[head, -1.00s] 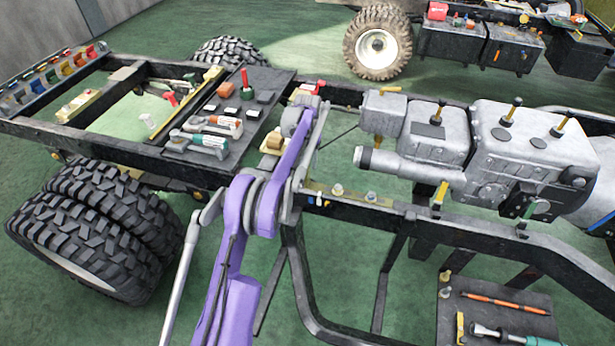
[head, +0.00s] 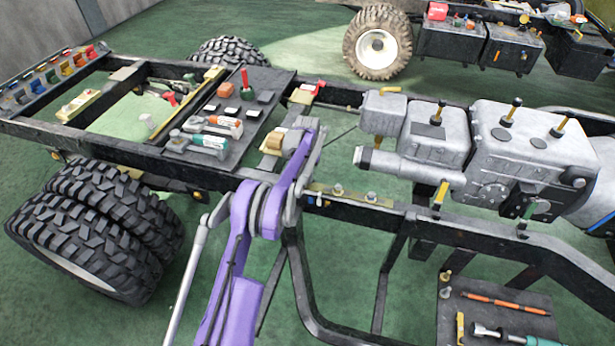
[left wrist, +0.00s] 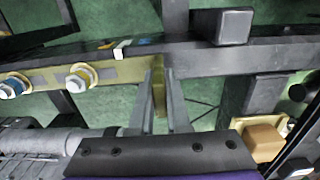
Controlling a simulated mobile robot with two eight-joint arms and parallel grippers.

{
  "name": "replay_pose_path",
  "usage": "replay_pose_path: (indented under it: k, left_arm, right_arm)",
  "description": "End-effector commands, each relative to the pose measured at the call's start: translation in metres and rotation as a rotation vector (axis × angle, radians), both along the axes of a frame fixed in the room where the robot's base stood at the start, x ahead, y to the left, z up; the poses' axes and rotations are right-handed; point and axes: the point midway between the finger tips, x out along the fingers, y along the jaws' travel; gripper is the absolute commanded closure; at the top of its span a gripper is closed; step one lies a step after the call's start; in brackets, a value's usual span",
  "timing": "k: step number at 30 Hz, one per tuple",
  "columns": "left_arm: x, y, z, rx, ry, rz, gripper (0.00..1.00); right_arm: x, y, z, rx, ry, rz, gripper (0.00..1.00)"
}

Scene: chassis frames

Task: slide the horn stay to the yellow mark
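A flat brass-coloured strip with two bolts, which looks like the horn stay (head: 352,195), lies along the near black chassis rail in the head view. It also shows at the left of the left wrist view (left wrist: 45,76). My left gripper (left wrist: 159,78) points at its right end, with its two fingers apart. A narrow yellowish upright tab (left wrist: 159,95) shows between the fingers; I cannot tell whether they touch it. Small white (left wrist: 121,50) and blue marks show on the rail. My right gripper is not in view.
A tan block (left wrist: 263,142) is close to the right of my left gripper. A grey gearbox and engine (head: 530,150) stand to the right. A dark tool tray (head: 245,110) lies at the back left, and another tray (head: 530,300) at the lower right.

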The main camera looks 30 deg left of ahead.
Motion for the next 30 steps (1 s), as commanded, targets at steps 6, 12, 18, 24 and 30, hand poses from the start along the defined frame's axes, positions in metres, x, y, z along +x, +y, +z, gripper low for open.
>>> replay_pose_path:
  k: [6, 12, 18, 24, 30]
  left_arm:
    - [0.0000, 0.0000, 0.0002, 0.000, 0.000, 0.000, 1.00]
    - [0.0000, 0.0000, 0.0003, 0.000, 0.000, 0.000, 1.00]
    - [0.0000, 0.0000, 0.0004, 0.000, 0.000, 0.000, 1.00]
    - [0.0001, 0.0000, 0.0005, 0.000, 0.000, 0.000, 1.00]
    - [0.0001, 0.0001, 0.0005, 0.000, 0.000, 0.000, 1.00]
  right_arm:
    - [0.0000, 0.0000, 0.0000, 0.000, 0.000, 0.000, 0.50]
    - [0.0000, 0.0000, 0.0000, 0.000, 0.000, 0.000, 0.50]
    - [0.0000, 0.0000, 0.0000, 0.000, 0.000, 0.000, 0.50]
    - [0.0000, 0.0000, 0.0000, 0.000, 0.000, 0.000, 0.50]
    - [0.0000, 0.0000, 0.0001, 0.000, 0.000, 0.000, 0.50]
